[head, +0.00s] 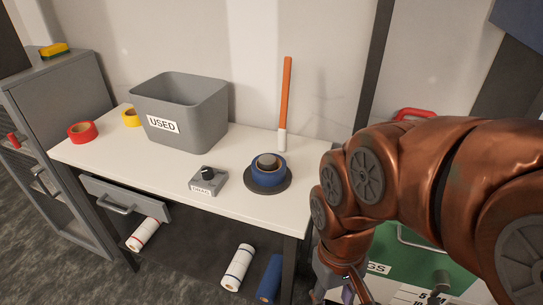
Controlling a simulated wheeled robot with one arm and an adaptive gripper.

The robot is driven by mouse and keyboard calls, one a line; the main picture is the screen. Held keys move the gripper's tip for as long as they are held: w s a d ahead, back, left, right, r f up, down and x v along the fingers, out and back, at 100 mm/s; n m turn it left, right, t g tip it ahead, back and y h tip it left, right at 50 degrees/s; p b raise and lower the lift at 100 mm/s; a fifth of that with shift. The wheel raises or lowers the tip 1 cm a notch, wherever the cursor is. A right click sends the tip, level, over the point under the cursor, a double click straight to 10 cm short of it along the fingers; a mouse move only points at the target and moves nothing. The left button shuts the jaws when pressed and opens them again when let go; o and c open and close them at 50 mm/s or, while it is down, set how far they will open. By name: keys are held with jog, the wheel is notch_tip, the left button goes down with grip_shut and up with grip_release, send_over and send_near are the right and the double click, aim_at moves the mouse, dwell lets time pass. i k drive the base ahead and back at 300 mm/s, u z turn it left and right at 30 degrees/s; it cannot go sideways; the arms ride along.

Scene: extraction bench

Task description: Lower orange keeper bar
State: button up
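The orange keeper bar (286,92) stands nearly upright at the back right of the white bench, with a white lower end (282,140). Beside it, in front, a blue roll (266,173) with a grey-brown centre sits on a dark round base. My gripper (342,287) hangs low at the bottom edge, right of the bench and well away from the bar. It is mostly hidden by my arm and cut off by the frame, so its opening does not show.
A grey bin marked USED (195,105), a grey knob box (207,181), and red (82,132) and yellow tape rolls (131,118) are on the bench (120,160). A drawer (125,199) stands partly open. Rolls lie below. A green surface (400,255) is at right.

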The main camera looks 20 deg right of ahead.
aim_at(287, 60)
jog(key=u, duration=0.05)
jog(key=k, duration=0.6)
jog(key=u, duration=0.65)
jog(key=i, duration=0.6)
jog(key=u, duration=0.85)
jog(key=i, duration=0.95)
jog(key=z, duration=0.5)
jog(key=i, duration=0.85)
jog(key=z, duration=0.65)
